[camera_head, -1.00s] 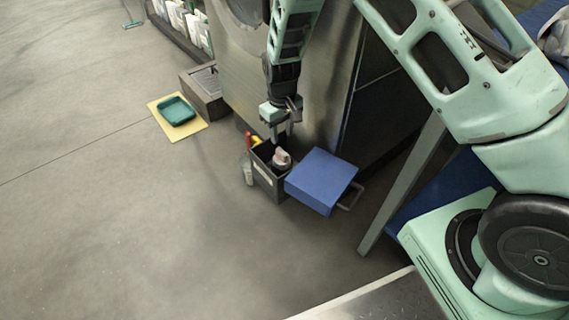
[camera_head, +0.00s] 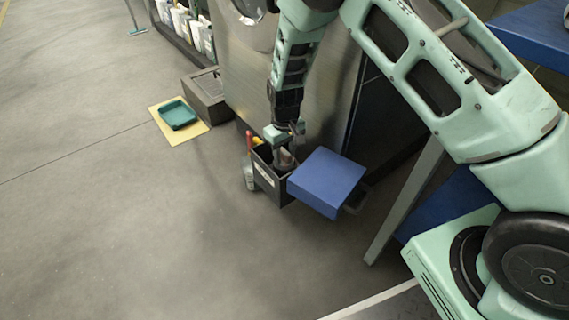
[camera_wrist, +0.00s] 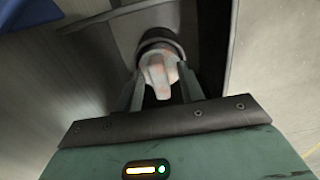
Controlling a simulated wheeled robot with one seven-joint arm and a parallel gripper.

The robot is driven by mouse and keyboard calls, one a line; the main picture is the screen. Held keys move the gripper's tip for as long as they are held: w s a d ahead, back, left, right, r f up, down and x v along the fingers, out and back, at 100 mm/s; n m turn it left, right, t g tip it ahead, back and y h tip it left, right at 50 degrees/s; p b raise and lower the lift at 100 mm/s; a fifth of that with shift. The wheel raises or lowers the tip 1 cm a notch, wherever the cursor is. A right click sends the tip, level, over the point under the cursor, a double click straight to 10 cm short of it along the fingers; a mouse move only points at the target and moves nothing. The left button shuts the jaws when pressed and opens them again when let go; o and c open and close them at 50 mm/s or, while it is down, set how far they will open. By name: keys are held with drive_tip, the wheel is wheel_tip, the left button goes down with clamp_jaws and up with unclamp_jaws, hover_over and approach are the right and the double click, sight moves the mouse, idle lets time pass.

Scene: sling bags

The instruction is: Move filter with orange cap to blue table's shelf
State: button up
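A round grey item with a pale, orange-flecked knob (camera_wrist: 160,72) stands in a black caddy (camera_head: 268,178) on the floor; it may be the filter, but no clear orange cap shows. My gripper (camera_head: 284,152) points down into the caddy. In the wrist view my gripper (camera_wrist: 162,95) has its fingers apart, one on each side of the knob. I cannot tell whether they touch it. The blue table (camera_head: 535,38) is at the upper right, with a blue shelf (camera_head: 448,203) below, partly hidden by my arm.
Red and yellow handles stick out of the caddy. A large metal machine (camera_head: 330,80) stands behind. A teal tray (camera_head: 177,114) lies on a yellow mat at left. The floor in front is clear.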

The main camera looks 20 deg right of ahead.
drive_tip(key=shift+f, duration=0.1)
clamp_jaws()
drive_tip(key=shift+r+p, duration=3.95)
drive_tip(key=shift+r, duration=0.6)
drive_tip(key=shift+r, duration=0.1)
